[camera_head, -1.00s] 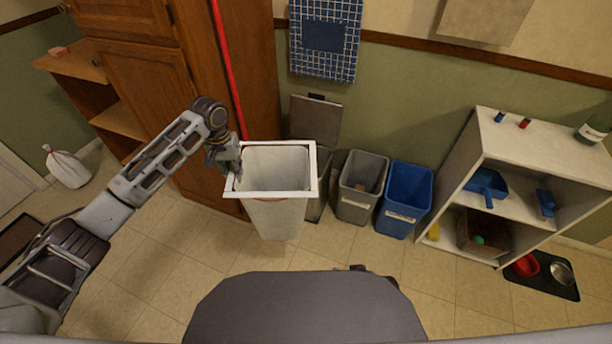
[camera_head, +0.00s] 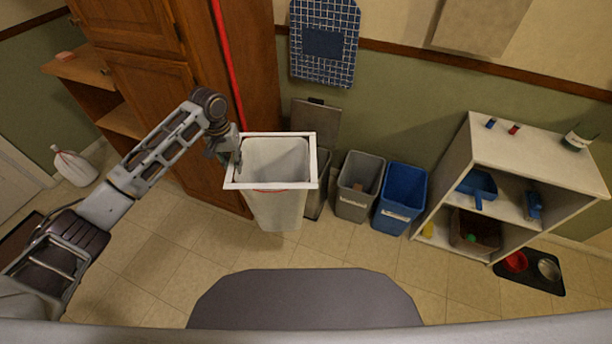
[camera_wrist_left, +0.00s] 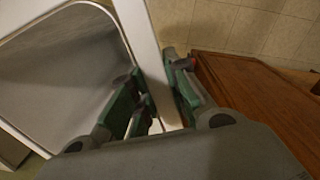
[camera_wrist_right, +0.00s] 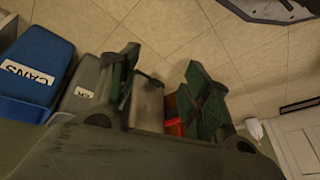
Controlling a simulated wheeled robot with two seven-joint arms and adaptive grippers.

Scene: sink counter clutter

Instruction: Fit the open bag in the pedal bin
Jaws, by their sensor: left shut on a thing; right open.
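The open bag is white with a stiff rectangular white rim (camera_head: 270,186). It hangs mouth up in the head view, its body in front of the pedal bin. My left gripper (camera_head: 233,152) is shut on the left side of the rim; the left wrist view shows the rim (camera_wrist_left: 148,50) between its fingers (camera_wrist_left: 158,95). The pedal bin (camera_head: 317,200) stands behind the bag at the wall, its lid (camera_head: 316,118) raised. The bag hides most of the bin and its mouth. My right gripper (camera_wrist_right: 158,80) is open and empty in the right wrist view; the head view does not show it.
A grey bin (camera_head: 352,205) and a blue bin (camera_head: 396,215) stand right of the pedal bin. A wooden cabinet (camera_head: 150,90) is close on the left. A white shelf unit (camera_head: 530,160) stands at right. The floor in front of the bins is clear.

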